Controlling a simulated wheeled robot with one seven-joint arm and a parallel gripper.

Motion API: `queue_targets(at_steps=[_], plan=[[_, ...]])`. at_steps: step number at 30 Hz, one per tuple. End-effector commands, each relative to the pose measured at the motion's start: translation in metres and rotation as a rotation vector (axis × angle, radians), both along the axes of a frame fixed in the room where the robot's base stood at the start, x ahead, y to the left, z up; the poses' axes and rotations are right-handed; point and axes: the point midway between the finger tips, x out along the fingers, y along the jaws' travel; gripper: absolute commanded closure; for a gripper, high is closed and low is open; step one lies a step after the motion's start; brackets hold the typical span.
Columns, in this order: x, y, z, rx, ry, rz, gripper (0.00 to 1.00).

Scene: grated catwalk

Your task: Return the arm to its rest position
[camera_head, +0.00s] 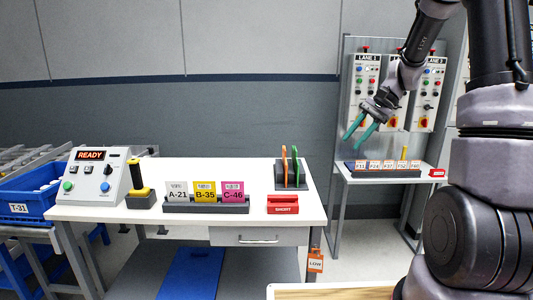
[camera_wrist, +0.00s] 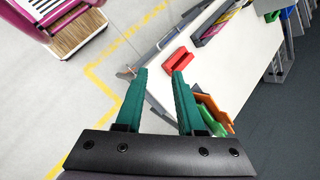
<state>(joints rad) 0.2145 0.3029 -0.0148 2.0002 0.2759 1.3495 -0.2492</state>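My gripper (camera_head: 361,127) shows at the upper right of the head view, raised in front of the lane panels and pointing down and left. Its two green fingers are apart with nothing between them. In the wrist view the gripper (camera_wrist: 158,72) is also open and empty, above the edge of the white table. My arm reaches in from the right side of the head view, bent at the elbow.
The white table (camera_head: 255,187) holds a control box (camera_head: 97,177), a scanner (camera_head: 140,185), a card rack (camera_head: 206,206), a red block (camera_head: 283,204) and a slotted holder (camera_head: 291,174). A rear stand (camera_head: 385,178) carries lane panels. A blue bin (camera_head: 30,204) is left. Floor lies between table and stand.

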Motion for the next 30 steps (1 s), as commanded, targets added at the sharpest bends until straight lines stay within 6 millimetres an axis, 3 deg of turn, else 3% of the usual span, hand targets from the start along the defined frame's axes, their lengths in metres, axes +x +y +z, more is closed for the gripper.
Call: queue_targets(at_steps=[1, 6, 15, 22, 30], plan=[[-0.013, 0.005, 0.020, -0.037, -0.049, 0.019, 0.62], [-0.055, 0.013, 0.066, -0.160, -0.191, 0.067, 0.62], [-0.136, 0.020, 0.121, -0.354, -0.470, 0.127, 0.62], [-0.188, 0.019, 0.141, -0.466, -0.672, 0.148, 0.62], [-0.211, 0.016, 0.146, -0.516, -0.773, 0.152, 0.62]])
